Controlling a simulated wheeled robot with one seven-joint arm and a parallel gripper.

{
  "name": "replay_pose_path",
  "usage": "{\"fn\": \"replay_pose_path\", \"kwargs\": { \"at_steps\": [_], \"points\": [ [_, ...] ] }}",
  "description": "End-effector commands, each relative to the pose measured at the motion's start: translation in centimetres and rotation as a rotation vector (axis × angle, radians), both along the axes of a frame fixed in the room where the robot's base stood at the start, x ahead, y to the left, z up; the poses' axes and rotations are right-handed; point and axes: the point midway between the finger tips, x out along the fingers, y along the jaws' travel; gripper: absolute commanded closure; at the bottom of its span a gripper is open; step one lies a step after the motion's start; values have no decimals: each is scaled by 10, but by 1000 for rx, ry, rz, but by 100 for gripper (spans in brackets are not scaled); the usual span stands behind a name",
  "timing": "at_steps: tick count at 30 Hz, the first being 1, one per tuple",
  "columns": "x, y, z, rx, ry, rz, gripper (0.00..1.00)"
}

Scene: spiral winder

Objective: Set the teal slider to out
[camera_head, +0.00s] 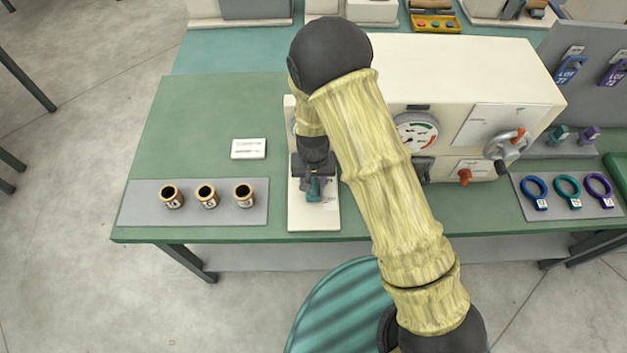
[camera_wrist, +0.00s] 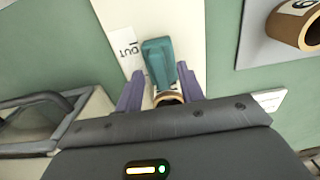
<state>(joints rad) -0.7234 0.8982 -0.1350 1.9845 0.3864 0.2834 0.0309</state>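The teal slider (camera_wrist: 158,62) stands on a cream plate in the wrist view, and it also shows below my gripper in the head view (camera_head: 314,191). A white label reading OUT (camera_wrist: 128,48) lies on the plate beside it. The two purple fingers of my gripper (camera_wrist: 161,82) stand apart, one on each side of the slider's near end. A narrow pale strip shows between the left finger and the slider; I cannot tell whether the right finger touches it. A tan round part (camera_wrist: 168,97) shows between the fingers, partly hidden by my gripper.
Several dark-centred tan spools sit on a grey mat (camera_head: 145,203) at left. Rings lie on another mat (camera_head: 549,207) at right. The green table (camera_head: 190,120) is bare at back left.

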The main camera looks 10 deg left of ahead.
Motion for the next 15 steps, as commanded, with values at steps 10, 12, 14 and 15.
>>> {"fn": "replay_pose_path", "kwargs": {
  "at_steps": [10,12,14,15],
  "points": [
    [0,0,-17,0,-1,0,62],
    [0,0,-17,0,-1,0,62],
    [0,0,-17,0,-1,0,62],
    [0,0,-17,0,-1,0,68]
  ]
}}
